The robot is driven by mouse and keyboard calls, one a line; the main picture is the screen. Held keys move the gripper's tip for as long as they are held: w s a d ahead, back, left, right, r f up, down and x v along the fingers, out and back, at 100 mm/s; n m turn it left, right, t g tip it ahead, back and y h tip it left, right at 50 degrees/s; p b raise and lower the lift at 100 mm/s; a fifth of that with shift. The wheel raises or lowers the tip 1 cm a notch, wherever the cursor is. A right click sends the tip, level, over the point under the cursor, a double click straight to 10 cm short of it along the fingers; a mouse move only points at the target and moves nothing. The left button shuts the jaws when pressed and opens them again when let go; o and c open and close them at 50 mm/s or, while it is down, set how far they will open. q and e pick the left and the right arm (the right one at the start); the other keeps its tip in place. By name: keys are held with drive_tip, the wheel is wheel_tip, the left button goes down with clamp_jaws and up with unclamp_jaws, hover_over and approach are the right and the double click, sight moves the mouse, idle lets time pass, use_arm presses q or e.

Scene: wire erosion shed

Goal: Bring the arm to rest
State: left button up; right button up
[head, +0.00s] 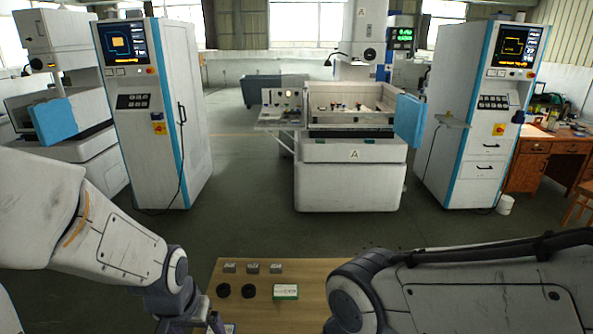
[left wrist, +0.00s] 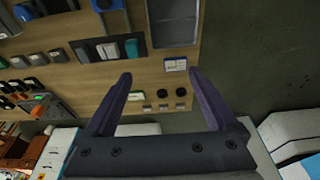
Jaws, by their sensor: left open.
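My left arm comes in from the left in the head view, and its gripper (head: 212,326) hangs low at the bottom edge, partly cut off. In the left wrist view the left gripper (left wrist: 160,76) shows two dark fingers spread wide apart with nothing between them. It is above the wooden tabletop (left wrist: 150,78), apart from the things on it. My right arm reaches across the bottom right of the head view; its gripper is out of sight.
The tabletop holds a green-and-white box (head: 285,291), two black discs (head: 249,291) and small grey blocks (head: 252,267). The wrist view adds a grey tray (left wrist: 172,25), a dark tray with blocks (left wrist: 83,50) and a blue-white card (left wrist: 175,64). Machines stand beyond open floor.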

use_arm(q)
drive_tip(key=s+d+r+m+g, duration=0.1)
drive_tip(key=s+d+r+m, duration=0.2)
drive_tip(key=s+d, duration=0.3)
drive_tip(key=s+d+r+m+g+h, duration=0.1)
drive_tip(key=s+d+r+m, duration=0.1)
drive_tip(key=s+d+m, duration=0.2)
drive_tip(key=s+d, duration=0.3)
drive_tip(key=shift+s+d+r+g, duration=0.25)
drive_tip(key=shift+d+r+g, duration=0.05)
drive_tip(key=shift+r, duration=0.1)
